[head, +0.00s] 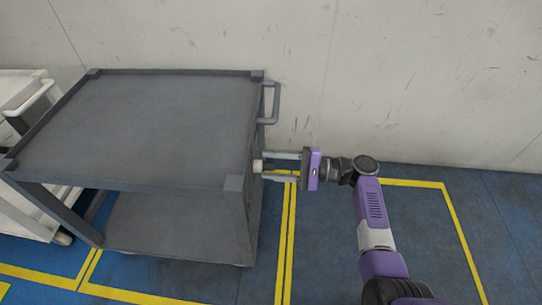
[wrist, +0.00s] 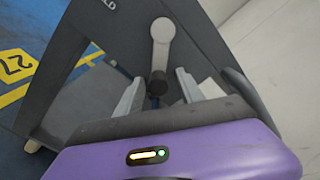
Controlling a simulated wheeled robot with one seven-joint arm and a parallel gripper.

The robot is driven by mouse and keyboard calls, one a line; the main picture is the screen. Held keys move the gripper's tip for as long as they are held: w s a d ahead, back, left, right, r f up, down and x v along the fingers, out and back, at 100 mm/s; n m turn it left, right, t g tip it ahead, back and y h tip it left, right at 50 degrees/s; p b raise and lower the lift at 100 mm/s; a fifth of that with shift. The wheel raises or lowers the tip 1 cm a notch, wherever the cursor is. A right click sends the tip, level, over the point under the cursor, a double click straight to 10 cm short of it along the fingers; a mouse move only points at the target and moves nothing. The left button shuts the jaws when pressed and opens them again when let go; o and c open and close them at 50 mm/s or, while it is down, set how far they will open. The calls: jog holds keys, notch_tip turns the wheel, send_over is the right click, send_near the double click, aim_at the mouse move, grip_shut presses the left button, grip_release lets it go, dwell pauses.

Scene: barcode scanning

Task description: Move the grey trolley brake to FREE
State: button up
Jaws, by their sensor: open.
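The grey trolley (head: 140,125) stands left of centre in the head view. Its brake lever (head: 257,166) is on the side facing my gripper. In the wrist view the lever has a pale arm (wrist: 162,50) with a round pivot at the top and a dark knob (wrist: 157,82) at the lower end. A label ending in "LD" (wrist: 103,5) shows at the upper left of the lever; FREE lettering is not visible. My gripper (head: 268,167) is open, with one finger on each side of the knob. In the wrist view the fingers (wrist: 158,80) look apart from it.
A white trolley (head: 25,105) stands left of the grey one. A handle (head: 270,102) sticks out from the grey trolley's right side, beyond my gripper. A pale wall (head: 400,80) runs behind. Yellow lines (head: 286,235) mark the blue floor, which is clear at the right.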

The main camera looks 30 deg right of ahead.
jog(key=s+d, duration=0.1)
jog(key=d, duration=0.6)
jog(key=shift+s+d+p, duration=0.3)
jog(key=shift+s+p, duration=0.05)
